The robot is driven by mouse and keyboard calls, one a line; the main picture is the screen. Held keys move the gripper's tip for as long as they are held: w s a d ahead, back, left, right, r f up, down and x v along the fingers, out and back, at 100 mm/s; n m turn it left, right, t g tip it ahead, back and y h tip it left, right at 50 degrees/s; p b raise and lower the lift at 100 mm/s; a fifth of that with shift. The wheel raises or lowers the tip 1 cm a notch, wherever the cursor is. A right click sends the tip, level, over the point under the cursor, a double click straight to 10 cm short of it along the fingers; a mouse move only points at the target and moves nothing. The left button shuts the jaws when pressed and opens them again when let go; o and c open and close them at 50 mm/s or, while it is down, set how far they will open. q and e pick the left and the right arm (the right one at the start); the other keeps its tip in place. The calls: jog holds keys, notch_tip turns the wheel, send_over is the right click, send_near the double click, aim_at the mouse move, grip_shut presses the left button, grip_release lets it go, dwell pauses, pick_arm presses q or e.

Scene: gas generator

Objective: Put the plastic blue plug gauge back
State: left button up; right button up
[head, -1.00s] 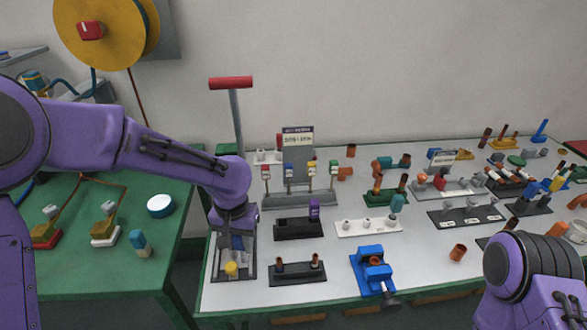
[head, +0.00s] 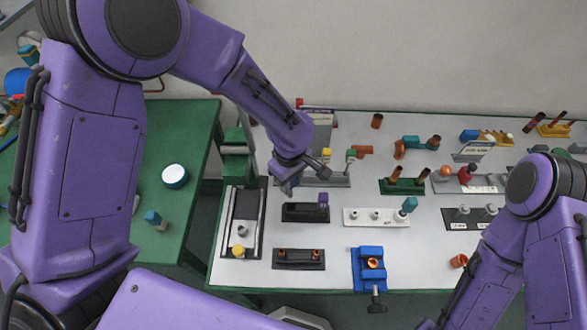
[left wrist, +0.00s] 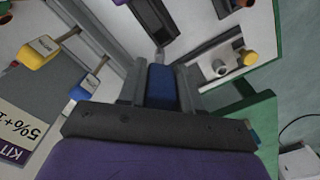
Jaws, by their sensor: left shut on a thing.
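In the head view my left gripper (head: 287,183) is shut over the left end of the grey gauge rack (head: 338,182), close to the black holder. The rack carries a yellow-topped gauge (head: 327,155) and a green-topped one (head: 351,154); its left part is hidden by my arm. The left wrist view shows the yellow handle (left wrist: 40,52) and another blue handle (left wrist: 86,90) beside the held gauge. My right gripper is out of view.
A black holder with a purple piece (head: 306,213) stands just in front of the rack. The press (head: 243,222) with a yellow knob is to the left. A white holder (head: 376,217), a blue vise (head: 369,268) and a green holder (head: 402,187) stand to the right.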

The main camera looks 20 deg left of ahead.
aim_at(292, 193)
pick_arm(q)
jog(key=f, duration=0.2)
jog(key=f+b, duration=0.1)
jog(key=shift+d+f+b, duration=0.2)
jog(key=shift+f+b, duration=0.1)
jog(key=shift+f, duration=0.3)
jog(key=shift+s+r, duration=0.1)
jog(key=shift+s, duration=0.4)
jog(key=shift+w, duration=0.25)
jog(key=shift+s+p, duration=0.15)
jog(key=shift+p, duration=0.15)
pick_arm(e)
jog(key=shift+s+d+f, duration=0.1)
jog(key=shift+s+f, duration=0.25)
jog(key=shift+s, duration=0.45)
